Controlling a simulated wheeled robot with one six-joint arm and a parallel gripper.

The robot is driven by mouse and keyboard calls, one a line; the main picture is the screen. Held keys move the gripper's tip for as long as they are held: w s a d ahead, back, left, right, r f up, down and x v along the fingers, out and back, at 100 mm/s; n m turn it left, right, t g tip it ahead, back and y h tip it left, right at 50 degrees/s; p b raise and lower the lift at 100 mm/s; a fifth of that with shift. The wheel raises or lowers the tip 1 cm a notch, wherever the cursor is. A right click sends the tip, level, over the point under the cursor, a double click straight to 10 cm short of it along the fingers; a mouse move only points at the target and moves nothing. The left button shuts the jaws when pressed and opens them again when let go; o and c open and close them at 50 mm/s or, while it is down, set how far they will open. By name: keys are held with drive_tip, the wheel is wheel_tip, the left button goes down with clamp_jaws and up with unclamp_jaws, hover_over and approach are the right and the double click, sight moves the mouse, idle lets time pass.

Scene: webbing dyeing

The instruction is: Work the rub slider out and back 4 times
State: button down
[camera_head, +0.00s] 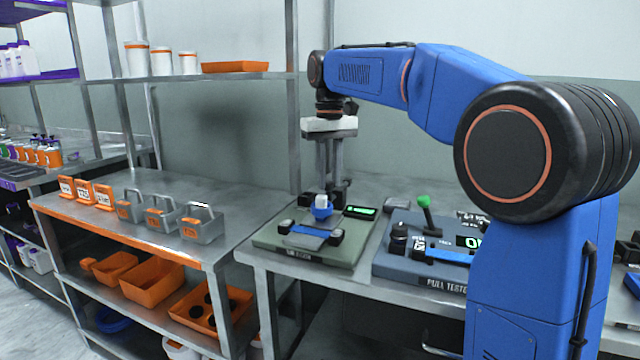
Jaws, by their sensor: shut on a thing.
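The rub tester (345,250) is a grey-green base on the bench, with a small lit green display at its back right. Dark clamps hold a blue strip on it. The rub slider (321,212) is a small blue block with a white top, standing at the back end of the blue strip. My gripper (326,194) reaches straight down over the tester and is shut on the slider. The fingertips and the exact grip are small and partly hidden.
To the right, a pull tester (425,268) with a green-knobbed lever (424,201) stands close by. On the left bench are grey baskets (197,226) and orange sign holders (84,190). A shelf (215,77) with white tubs (137,58) hangs above the left bench.

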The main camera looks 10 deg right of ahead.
drive_tip(key=shift+w+d, duration=0.5)
drive_tip(key=shift+w, duration=0.2)
drive_tip(key=shift+r, duration=0.1)
drive_tip(key=c, duration=1.5)
unclamp_jaws()
drive_tip(key=shift+w+d, duration=0.1)
drive_tip(key=shift+c, duration=0.2)
